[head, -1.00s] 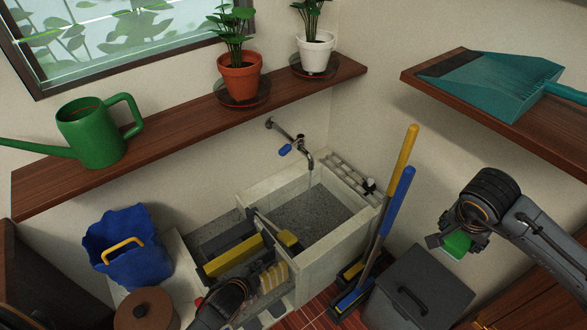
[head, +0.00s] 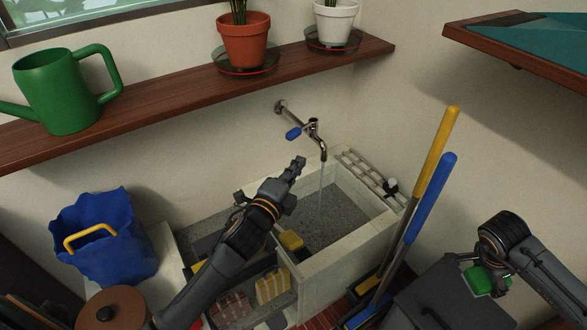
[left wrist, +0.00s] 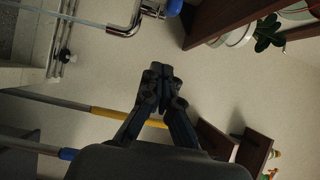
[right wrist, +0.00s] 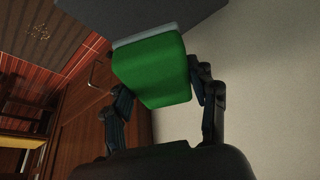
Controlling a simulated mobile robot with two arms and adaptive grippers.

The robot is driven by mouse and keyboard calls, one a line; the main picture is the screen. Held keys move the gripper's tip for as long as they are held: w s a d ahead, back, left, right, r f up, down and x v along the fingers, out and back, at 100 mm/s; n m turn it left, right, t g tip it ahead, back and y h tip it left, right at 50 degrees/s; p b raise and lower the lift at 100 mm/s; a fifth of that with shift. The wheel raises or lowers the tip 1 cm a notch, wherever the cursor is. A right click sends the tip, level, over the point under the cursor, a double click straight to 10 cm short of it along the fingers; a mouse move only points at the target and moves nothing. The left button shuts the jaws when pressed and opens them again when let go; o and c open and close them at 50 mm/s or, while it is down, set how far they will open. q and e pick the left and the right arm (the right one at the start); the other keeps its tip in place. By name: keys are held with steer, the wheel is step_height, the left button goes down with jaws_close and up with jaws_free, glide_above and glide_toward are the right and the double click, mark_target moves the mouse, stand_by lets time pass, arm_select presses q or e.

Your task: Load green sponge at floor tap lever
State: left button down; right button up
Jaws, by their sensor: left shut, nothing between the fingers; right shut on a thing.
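The green sponge (head: 487,281) is held in my right gripper (head: 478,268) at the right, above the grey bin. In the right wrist view the sponge (right wrist: 155,75) sits between the fingers (right wrist: 160,100), with a pale layer on one side. The tap (head: 315,138) with its blue lever (head: 293,134) is on the wall above the stone sink, and water runs from its spout. My left gripper (head: 299,165) is shut and empty, below and slightly left of the spout. The left wrist view shows its closed fingertips (left wrist: 158,75) and the blue lever (left wrist: 174,8) at the top.
The sink (head: 345,262) stands in the corner. A yellow and a blue handle (head: 430,195) lean at its right. A grey bin (head: 440,300) is at lower right. The wooden shelf (head: 170,95) with a watering can (head: 62,90) overhangs behind. A blue bag (head: 105,255) is left.

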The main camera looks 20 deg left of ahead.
mark_target(286, 137)
steer(key=shift+f+b, duration=0.35)
steer(key=shift+f, duration=0.15)
arm_select(q)
steer(key=w+a, duration=0.2)
steer(key=w, duration=0.6)
steer(key=shift+w+a, duration=0.15)
steer(key=shift+a, duration=0.25)
steer(key=shift+f, duration=0.1)
